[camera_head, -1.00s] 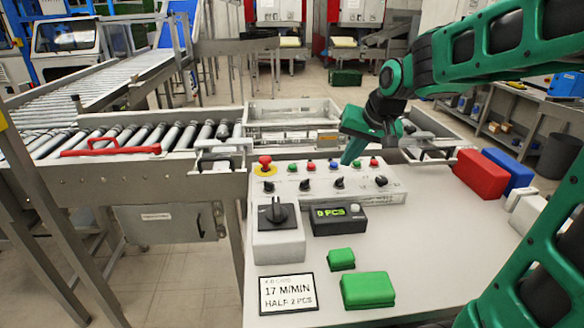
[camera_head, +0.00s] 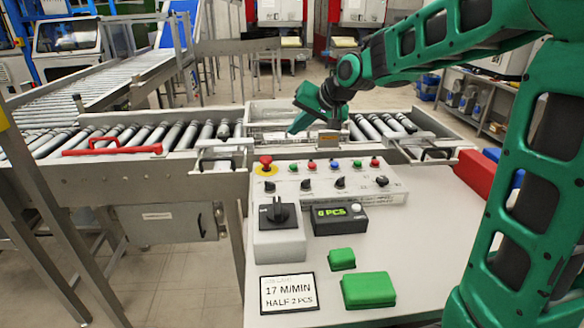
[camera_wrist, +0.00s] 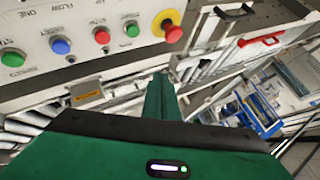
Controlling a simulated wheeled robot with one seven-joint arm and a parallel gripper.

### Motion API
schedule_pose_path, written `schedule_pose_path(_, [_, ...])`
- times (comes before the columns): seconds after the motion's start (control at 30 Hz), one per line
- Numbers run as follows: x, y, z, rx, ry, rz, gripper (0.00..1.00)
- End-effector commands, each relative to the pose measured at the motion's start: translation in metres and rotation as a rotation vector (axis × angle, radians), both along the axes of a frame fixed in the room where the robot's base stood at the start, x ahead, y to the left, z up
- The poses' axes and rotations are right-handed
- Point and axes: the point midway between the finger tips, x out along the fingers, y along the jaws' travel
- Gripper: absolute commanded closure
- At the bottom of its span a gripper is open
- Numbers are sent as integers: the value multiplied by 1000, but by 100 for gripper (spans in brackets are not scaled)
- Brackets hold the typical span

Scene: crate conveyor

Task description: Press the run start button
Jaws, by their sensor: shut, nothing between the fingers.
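The control panel (camera_head: 325,193) carries a row of push buttons. From left to right they are a green button (camera_head: 293,168), a red button (camera_head: 311,167), a blue button (camera_head: 334,164), a second green button (camera_head: 357,164) and a second red one (camera_head: 374,163). I cannot read which is run start. The first green button also shows in the wrist view (camera_wrist: 133,29). My gripper (camera_head: 292,131) is shut and empty, beyond the panel's back edge in the head view.
A red mushroom button on a yellow base (camera_head: 265,164) stands left of the first green button. Black knobs line the panel front. A counter display (camera_head: 340,218), rotary switch box (camera_head: 280,240), card (camera_head: 288,293) and green blocks (camera_head: 368,290) lie nearer. A roller conveyor (camera_head: 130,135) runs behind.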

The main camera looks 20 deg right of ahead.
Motion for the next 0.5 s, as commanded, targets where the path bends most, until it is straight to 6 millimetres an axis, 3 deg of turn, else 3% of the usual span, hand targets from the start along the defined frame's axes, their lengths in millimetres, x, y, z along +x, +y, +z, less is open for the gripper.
schedule_pose_path(0.5, [-1,0,-62,0,4,0,100])
